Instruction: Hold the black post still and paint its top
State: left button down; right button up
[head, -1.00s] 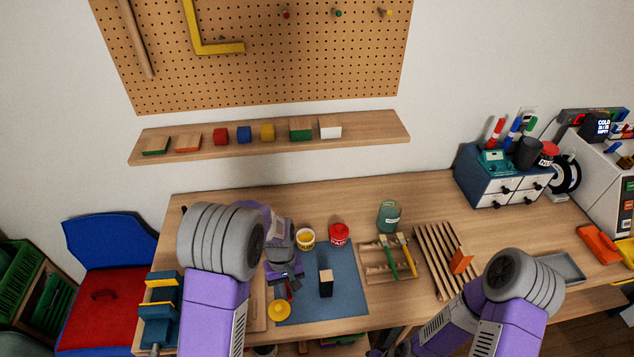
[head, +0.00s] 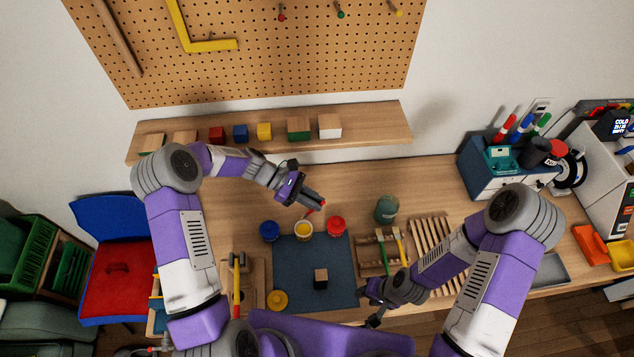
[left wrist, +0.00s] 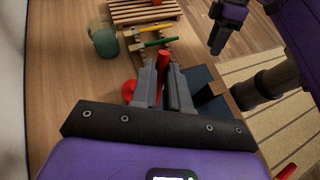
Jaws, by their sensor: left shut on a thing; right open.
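The black post (head: 321,284) stands upright on the blue mat (head: 290,262); its top is bare light wood. My left gripper (head: 318,205) is shut on a thin red-handled tool, seemingly a brush (head: 309,212), above and behind the paint cups. The red handle (left wrist: 162,61) shows between the fingers in the left wrist view; its tip is too small to make out. Blue (head: 269,232), yellow (head: 303,230) and red (head: 336,226) paint cups stand at the mat's back edge. My right gripper (head: 369,306) is open and empty, right of the post and apart from it.
A wooden rack (head: 372,268) with green and yellow brushes lies right of the mat, beside a slatted rack (head: 428,245). A green jar (head: 387,209) stands behind them. A yellow round piece (head: 277,300) lies at the mat's front left. The table behind the cups is clear.

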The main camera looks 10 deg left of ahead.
aim_at(312, 210)
jog(key=shift+s, duration=0.45)
jog(key=shift+s+f+b, duration=0.2)
jog(key=shift+f+b, duration=0.3)
jog(key=shift+b, duration=0.2)
jog(key=shift+w+f+b, duration=0.15)
jog(key=shift+f+b, duration=0.4)
jog(key=shift+f, duration=0.05)
jog(key=shift+f+b, duration=1.45)
jog(key=shift+f, duration=0.05)
pick_arm(q)
notch_tip(312, 210, down, 9)
jog(key=shift+s+a+r, duration=0.15)
jog(key=shift+s+a, duration=0.2)
jog(key=shift+s, duration=0.1)
pick_arm(e)
jog(key=shift+r, duration=0.1)
pick_arm(q)
jog(key=shift+s+d+r+p, duration=0.1)
jog(key=shift+d+r+p, duration=0.25)
jog(key=shift+r+p, duration=0.35)
jog(key=shift+s+d+r+p, duration=0.1)
jog(key=shift+d+r+p, duration=0.3)
jog(key=shift+r, duration=0.45)
jog(key=shift+s+d+r+p, duration=0.1)
jog(key=shift+d+r+p, duration=0.25)
jog(key=shift+r+p, duration=0.35)
pick_arm(e)
jog(key=shift+r, duration=1.6)
